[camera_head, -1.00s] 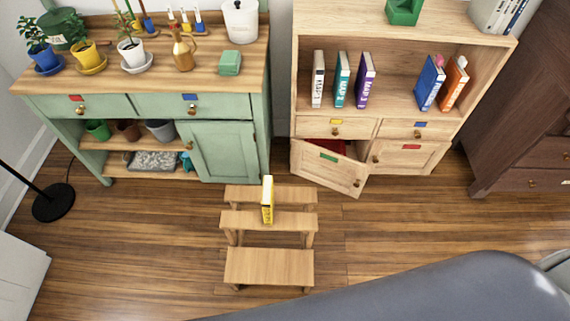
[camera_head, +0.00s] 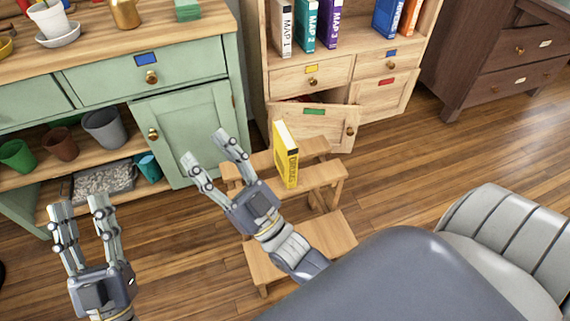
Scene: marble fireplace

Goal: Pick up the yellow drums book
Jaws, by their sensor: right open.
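The yellow drums book (camera_head: 286,155) stands upright on the top part of a small wooden step stool (camera_head: 322,178), its spine lettering facing me. My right gripper (camera_head: 211,151) is open and empty, to the left of the book and apart from it, above the left side of the stool. My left gripper (camera_head: 78,212) is open and empty at the lower left, over the floor in front of the green cabinet. The stool's lower steps are partly hidden by my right arm.
A green cabinet (camera_head: 190,125) stands behind on the left, with pots on its lower shelves. A wooden bookcase (camera_head: 290,80) with several upright books and a partly open door (camera_head: 318,126) with a green label stands behind the stool. Floor (camera_head: 420,165) to the right is clear.

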